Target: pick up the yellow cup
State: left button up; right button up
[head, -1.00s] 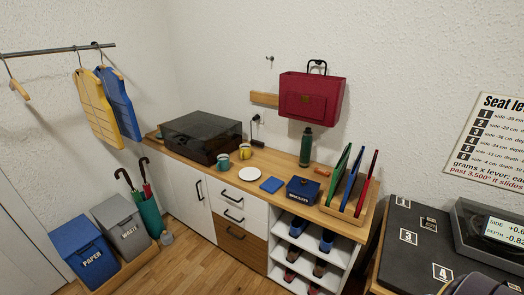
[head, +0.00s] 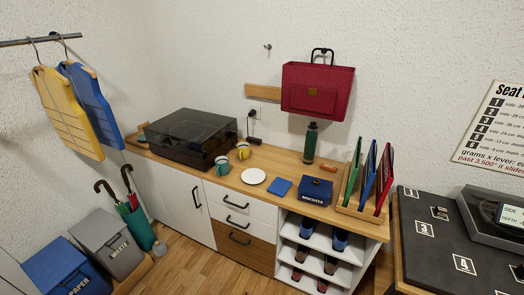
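The yellow cup (head: 243,151) stands upright on the wooden top of the sideboard (head: 217,179), near the back and just right of the dark turntable. A teal cup (head: 222,165) stands in front of it and to its left, close by. Neither of my grippers shows in the head view.
A turntable with a dark lid (head: 187,135) stands left of the cups. A white plate (head: 253,176), a blue mat (head: 279,187), a blue biscuit box (head: 315,191) and a green bottle (head: 310,143) are to the right. Bins (head: 110,243) and an umbrella stand (head: 139,229) are on the floor at left.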

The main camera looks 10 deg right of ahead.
aim_at(243, 152)
jog(key=i+j+z, duration=0.1)
jog(key=j+z, duration=0.2)
jog(key=i+j+z, duration=0.1)
jog(key=j+z, duration=0.2)
jog(key=i+j+z, duration=0.1)
jog(key=j+z, duration=0.5)
jog(key=j, duration=0.2)
jog(key=j+z, duration=0.3)
jog(key=j, duration=0.3)
